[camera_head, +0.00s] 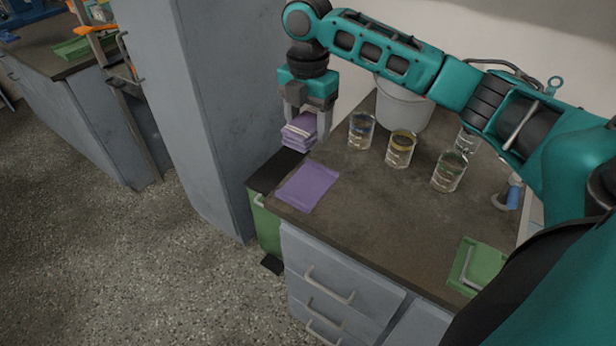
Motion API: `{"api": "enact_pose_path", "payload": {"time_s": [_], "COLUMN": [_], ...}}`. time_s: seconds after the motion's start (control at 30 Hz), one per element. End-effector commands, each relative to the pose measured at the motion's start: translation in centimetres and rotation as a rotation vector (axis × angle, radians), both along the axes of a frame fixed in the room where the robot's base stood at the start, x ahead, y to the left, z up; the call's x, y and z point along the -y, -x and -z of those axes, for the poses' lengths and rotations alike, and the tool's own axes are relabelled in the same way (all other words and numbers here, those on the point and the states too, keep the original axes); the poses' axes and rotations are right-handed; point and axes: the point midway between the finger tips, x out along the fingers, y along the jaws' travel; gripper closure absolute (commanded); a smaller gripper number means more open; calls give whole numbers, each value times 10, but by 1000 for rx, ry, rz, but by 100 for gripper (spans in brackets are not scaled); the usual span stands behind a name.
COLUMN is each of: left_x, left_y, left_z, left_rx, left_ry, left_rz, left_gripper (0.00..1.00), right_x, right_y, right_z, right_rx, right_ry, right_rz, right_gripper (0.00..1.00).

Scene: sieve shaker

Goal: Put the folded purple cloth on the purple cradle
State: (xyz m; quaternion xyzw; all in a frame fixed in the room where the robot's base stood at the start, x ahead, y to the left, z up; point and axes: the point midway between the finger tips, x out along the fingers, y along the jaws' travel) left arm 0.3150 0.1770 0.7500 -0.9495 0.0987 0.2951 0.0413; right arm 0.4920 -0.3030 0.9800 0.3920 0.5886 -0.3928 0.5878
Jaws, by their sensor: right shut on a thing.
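The folded purple cloth (299,131) is a small stack of light purple layers. My right gripper (307,118) points down and is shut on the cloth. It holds the cloth near the back left edge of the counter, next to the tall grey cabinet. The purple cradle (308,186) is a flat purple tray on the counter's left front corner, empty, nearer the camera than the cloth. The cloth is apart from it in the picture; its exact height above the counter is hard to tell. My left gripper is not in view.
Glass beakers (361,130) with coloured bands stand right of the cradle, before a white bucket (402,105). A green tray (478,266) lies at the counter's front right. A green bin (266,228) stands beside the drawers. Counter between cradle and green tray is clear.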

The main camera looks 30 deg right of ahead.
Motion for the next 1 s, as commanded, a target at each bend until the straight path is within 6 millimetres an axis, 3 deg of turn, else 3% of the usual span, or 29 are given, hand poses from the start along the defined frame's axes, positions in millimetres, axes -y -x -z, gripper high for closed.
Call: {"api": "enact_pose_path", "payload": {"time_s": [0.1,0.3,0.47,0.8,1.0], "left_x": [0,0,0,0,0], "left_y": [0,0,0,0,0], "left_z": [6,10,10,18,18], "left_rx": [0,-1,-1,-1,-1], "left_ry": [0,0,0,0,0], "left_rz": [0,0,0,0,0], "left_gripper": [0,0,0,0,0], "right_x": [0,0,0,0,0], "right_y": [1,0,0,0,0], "right_z": [35,73,85,136,140], "right_rx": [-5,-1,0,-1,2], "right_ry": [1,0,0,0,0], "right_rz": [1,1,1,1,1], "right_gripper": [66,66,66,66,66]}}
